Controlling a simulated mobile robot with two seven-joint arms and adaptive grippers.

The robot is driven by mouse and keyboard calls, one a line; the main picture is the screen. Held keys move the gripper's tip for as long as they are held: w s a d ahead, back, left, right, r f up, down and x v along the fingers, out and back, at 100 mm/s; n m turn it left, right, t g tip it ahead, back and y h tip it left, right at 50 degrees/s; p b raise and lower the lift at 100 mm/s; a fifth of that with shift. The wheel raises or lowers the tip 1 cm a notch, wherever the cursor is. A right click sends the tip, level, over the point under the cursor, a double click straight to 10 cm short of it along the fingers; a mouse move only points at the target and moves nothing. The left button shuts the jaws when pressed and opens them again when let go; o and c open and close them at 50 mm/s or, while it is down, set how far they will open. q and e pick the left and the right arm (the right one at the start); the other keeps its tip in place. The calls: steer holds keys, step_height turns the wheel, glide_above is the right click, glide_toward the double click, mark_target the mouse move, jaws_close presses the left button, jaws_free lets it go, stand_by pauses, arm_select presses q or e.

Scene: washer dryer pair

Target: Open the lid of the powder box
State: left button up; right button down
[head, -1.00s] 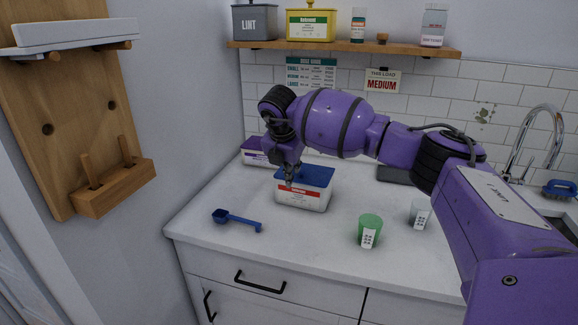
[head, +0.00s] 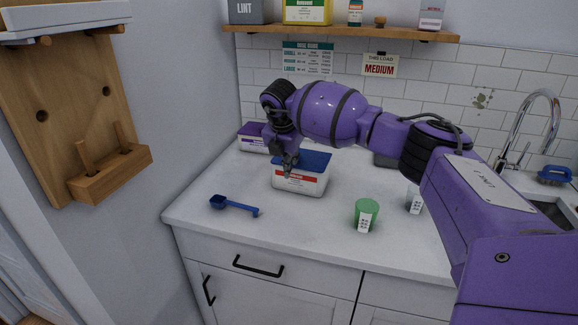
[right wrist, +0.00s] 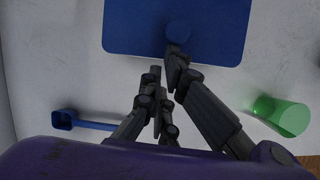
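The powder box (head: 299,182) is a white tub with a red-and-white label on the counter. Its flat blue lid (head: 314,160) lies on top and looks closed. The lid (right wrist: 135,28) fills the top of the right wrist view, with a round blue spot near its front edge. My right gripper (head: 288,172) is at the front left of the box. In the right wrist view its dark fingers (right wrist: 164,64) are drawn together and empty, one tip overlapping the lid's front edge. I cannot tell if it touches. My left gripper is not in view.
A blue scoop (head: 234,206) lies front left of the box. A purple-lidded box (head: 252,138) stands behind left. A shelf (head: 340,33) hangs above; the sink is at right.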

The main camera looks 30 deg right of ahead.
steer(key=shift+r, duration=0.3)
steer(key=d+r, duration=0.1)
steer(key=r, duration=0.1)
steer(key=w+r+g+y, duration=0.1)
steer(key=r, duration=0.1)
steer(key=w+d+r+y, duration=0.1)
steer(key=r, duration=0.1)
steer(key=shift+d+r, duration=0.1)
steer(key=shift+d, duration=0.25)
steer(key=shift+w+d+r, duration=0.35)
steer(key=shift+d+r, duration=0.15)
steer(key=shift+r, duration=0.05)
steer(key=shift+w+d+r, duration=0.35)
steer(key=shift+d+r, duration=0.15)
steer(key=shift+r, duration=0.05)
steer(key=shift+r, duration=0.15)
stand_by(1.1)
steer(key=shift+r, duration=0.7)
